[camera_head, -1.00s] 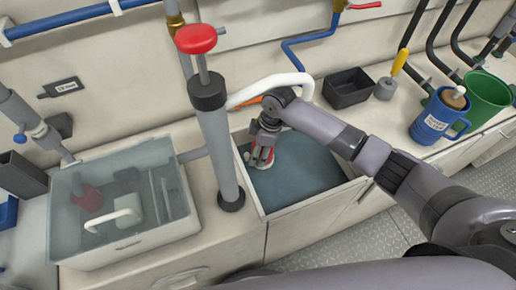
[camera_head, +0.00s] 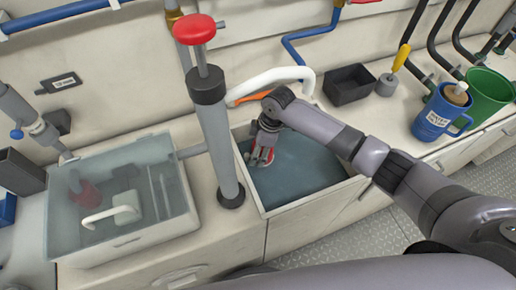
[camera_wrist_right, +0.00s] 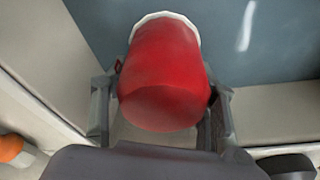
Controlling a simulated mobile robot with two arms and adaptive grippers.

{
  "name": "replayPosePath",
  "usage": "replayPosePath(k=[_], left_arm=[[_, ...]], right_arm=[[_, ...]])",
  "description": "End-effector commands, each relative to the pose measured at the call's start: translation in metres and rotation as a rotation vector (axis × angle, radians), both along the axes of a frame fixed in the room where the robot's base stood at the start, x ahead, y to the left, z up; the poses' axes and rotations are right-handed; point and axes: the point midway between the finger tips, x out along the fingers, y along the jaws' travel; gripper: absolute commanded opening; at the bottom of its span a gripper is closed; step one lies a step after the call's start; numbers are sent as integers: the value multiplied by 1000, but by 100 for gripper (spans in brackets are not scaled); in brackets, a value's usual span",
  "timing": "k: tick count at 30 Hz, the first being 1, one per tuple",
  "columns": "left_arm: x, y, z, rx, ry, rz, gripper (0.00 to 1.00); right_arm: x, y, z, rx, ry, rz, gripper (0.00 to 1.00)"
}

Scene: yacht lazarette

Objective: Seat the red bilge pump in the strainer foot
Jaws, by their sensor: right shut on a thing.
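My right gripper (camera_head: 263,155) reaches down into the open well with blue-grey water or floor. It is shut on the red bilge pump (camera_wrist_right: 165,75), with one finger on each side of its rounded red body in the right wrist view. A white, scalloped rim (camera_wrist_right: 165,16) shows at the pump's far end. It looks like the strainer foot, but I cannot tell whether the pump is fully down in it. In the head view the pump is a small red and white patch, mostly covered by the fingers. My left gripper is not in view.
A tall grey hand pump (camera_head: 215,130) with a red knob stands left of the well (camera_head: 262,214). A lidded clear bin (camera_head: 120,245) is further left. A black tray (camera_head: 348,87), blue jug (camera_head: 437,115) and green bucket (camera_head: 490,97) stand to the right.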

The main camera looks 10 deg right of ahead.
Motion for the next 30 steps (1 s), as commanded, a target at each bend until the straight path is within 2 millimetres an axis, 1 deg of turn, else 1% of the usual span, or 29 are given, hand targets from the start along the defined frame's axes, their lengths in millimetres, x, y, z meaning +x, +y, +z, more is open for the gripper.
replayPosePath(k=[3,4,12,15,24,26,29,30], left_arm=[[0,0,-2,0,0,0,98],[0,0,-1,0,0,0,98],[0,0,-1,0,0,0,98],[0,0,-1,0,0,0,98],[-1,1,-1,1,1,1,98],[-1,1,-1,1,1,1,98],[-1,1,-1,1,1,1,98],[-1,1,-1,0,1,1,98]], right_arm=[[1,1,-2,2,-1,0,11],[1,1,-2,2,-1,0,55],[0,0,-2,1,0,1,73],[0,0,-2,1,0,0,77],[0,0,-2,-1,1,0,77],[0,-1,2,0,0,1,77],[0,-4,15,0,-2,1,77],[-1,-5,22,1,-4,0,77]])
